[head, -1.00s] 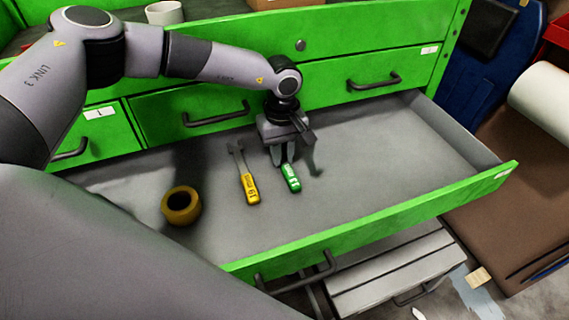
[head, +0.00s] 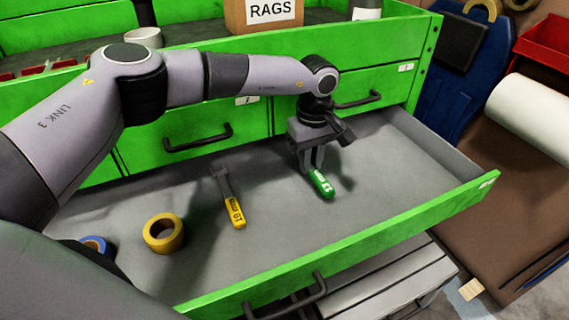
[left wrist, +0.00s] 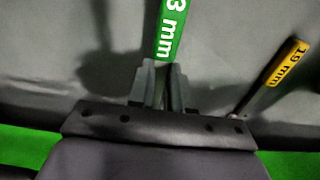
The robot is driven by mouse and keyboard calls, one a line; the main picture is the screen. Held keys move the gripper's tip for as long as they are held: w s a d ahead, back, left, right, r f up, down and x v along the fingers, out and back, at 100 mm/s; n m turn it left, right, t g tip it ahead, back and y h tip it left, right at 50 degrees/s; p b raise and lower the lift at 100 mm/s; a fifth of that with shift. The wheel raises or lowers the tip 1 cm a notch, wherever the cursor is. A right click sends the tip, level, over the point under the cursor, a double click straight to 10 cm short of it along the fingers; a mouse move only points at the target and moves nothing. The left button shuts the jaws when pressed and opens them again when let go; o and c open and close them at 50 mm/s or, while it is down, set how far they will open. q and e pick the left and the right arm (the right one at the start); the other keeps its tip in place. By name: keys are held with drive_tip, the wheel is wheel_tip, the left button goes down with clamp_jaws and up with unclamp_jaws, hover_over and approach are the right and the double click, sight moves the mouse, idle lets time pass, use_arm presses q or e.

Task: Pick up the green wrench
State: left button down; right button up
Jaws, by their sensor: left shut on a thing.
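The green wrench (head: 321,184) has a green handle with white lettering, and I see it in the open drawer (head: 390,160) below my left gripper (head: 313,166). My left gripper is shut on the wrench, with the handle sticking out towards the drawer front. In the left wrist view the green handle (left wrist: 171,32) runs up from between the fingers (left wrist: 158,88). The wrench's metal end is mostly hidden by the gripper. I cannot tell whether the wrench touches the drawer floor. My right gripper is not in view.
A yellow-handled wrench (head: 234,210) lies in the drawer to the left, also in the left wrist view (left wrist: 288,62). A yellow tape roll (head: 163,233) and a blue roll (head: 96,244) lie farther left. The drawer's right side is clear. A rags box (head: 263,14) stands above.

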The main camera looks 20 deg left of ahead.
use_arm(q)
drive_tip(key=w+d, duration=0.2)
drive_tip(key=d, duration=0.1)
drive_tip(key=w+d+b, duration=0.1)
drive_tip(key=d, duration=0.1)
drive_tip(key=shift+w+d, duration=0.1)
drive_tip(key=shift+d, duration=0.05)
drive_tip(key=shift+w+d+b, duration=0.4)
drive_tip(key=shift+w+d, duration=0.25)
drive_tip(key=shift+d, duration=0.25)
